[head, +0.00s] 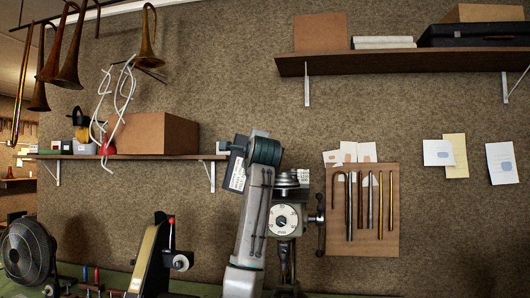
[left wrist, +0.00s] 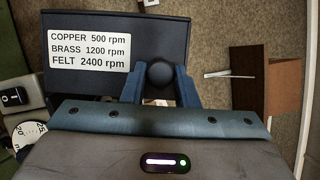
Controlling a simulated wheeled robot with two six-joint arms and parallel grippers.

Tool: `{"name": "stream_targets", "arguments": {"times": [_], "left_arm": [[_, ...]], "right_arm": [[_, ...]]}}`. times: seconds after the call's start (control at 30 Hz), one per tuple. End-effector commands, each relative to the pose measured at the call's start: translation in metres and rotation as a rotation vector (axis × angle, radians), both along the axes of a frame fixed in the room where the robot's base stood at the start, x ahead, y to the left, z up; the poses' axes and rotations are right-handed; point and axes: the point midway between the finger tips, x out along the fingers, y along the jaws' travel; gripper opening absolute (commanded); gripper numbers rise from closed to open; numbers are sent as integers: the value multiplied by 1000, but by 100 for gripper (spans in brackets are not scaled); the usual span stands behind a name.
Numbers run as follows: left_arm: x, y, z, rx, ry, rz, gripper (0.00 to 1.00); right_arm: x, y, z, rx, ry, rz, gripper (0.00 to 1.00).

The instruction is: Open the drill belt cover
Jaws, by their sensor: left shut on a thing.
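The drill (head: 287,222) stands against the wall in the head view, with a round white dial on its front. Its belt cover (head: 236,170), a dark panel with a white label, is tilted at the left of the drill's top. Stacked discs (head: 286,181) show uncovered on top of the drill. In the left wrist view the cover (left wrist: 95,85) carries a label of rpm speeds. My left gripper (left wrist: 160,88) is shut on a round black knob (left wrist: 160,73) at the cover's edge. In the head view my left arm hides the fingers. My right gripper is out of view.
A shelf with a cardboard box (head: 155,134) is on the wall left of the drill. A tool board (head: 362,215) with several metal rods hangs close at its right. A belt-sander-like machine (head: 150,255) and a fan (head: 27,252) stand at lower left.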

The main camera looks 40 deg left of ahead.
Motion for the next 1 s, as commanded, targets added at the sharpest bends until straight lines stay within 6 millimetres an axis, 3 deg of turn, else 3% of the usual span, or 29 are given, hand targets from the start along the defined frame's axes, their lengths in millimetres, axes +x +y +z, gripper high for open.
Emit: {"name": "stream_targets", "arguments": {"times": [0.43, 1.0], "left_arm": [[-28, 46, -6, -291, -180, 1, 0], [-37, 61, -12, -400, -247, -1, 0]], "right_arm": [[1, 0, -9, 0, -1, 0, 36], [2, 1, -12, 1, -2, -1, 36]]}}
